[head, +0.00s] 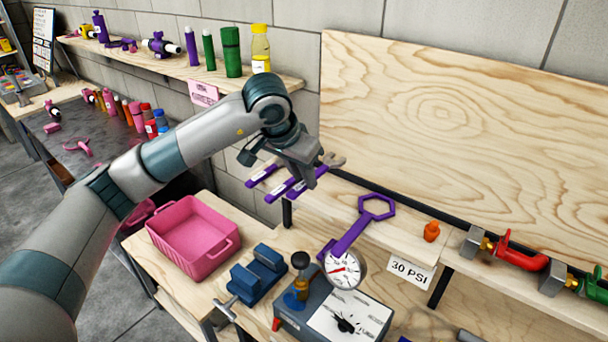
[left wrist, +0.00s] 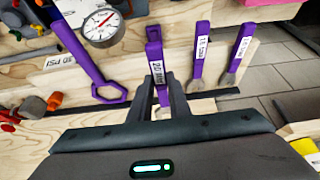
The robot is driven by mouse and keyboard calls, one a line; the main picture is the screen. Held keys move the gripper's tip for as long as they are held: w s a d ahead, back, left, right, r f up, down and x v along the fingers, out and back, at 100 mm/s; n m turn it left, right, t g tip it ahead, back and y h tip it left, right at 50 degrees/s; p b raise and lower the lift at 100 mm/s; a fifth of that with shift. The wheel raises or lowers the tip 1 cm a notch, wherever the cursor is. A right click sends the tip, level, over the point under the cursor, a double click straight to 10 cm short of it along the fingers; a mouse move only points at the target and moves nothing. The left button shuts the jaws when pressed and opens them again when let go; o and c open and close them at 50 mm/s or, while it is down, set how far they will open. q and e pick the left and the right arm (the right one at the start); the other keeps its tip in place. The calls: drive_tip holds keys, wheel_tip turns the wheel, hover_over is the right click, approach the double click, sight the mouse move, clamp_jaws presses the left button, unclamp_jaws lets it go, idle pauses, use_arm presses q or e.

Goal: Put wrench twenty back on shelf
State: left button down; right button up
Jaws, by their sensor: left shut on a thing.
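Wrench twenty, with a purple handle and a white label reading 20, shows in the left wrist view (left wrist: 155,55) between my fingers. In the head view its grey open head (head: 333,160) sticks out beyond my left gripper (head: 303,178), which is shut on it. The wrench is at the left end of the wooden shelf (head: 390,222). I cannot tell whether it touches the shelf. Two similar purple wrenches (left wrist: 201,52) (left wrist: 238,52) lie side by side beside it, handles toward the shelf's front. My fingers partly hide wrench twenty. My right gripper is out of view.
A large purple ring wrench (head: 359,228) lies on the shelf to the right, near an orange knob (head: 432,231). Below are a pressure gauge (head: 344,270), a blue vise (head: 258,275) and a pink bin (head: 192,236). The back panel (head: 450,110) rises behind the shelf.

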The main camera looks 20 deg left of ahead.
use_arm(q)
drive_tip(key=shift+s+f, duration=0.15)
drive_tip(key=shift+f, duration=2.55)
drive_tip(key=shift+f+b, duration=0.3)
drive_tip(key=shift+b, duration=0.25)
drive_tip(key=c, duration=1.6)
unclamp_jaws()
wheel_tip(320, 180, up, 14)
drive_tip(key=b, duration=0.6)
hover_over(307, 205)
drive_tip(key=s+a, duration=0.3)
drive_tip(key=s, duration=0.5)
drive_tip(key=shift+s+r, duration=0.2)
drive_tip(key=shift+r, duration=0.75)
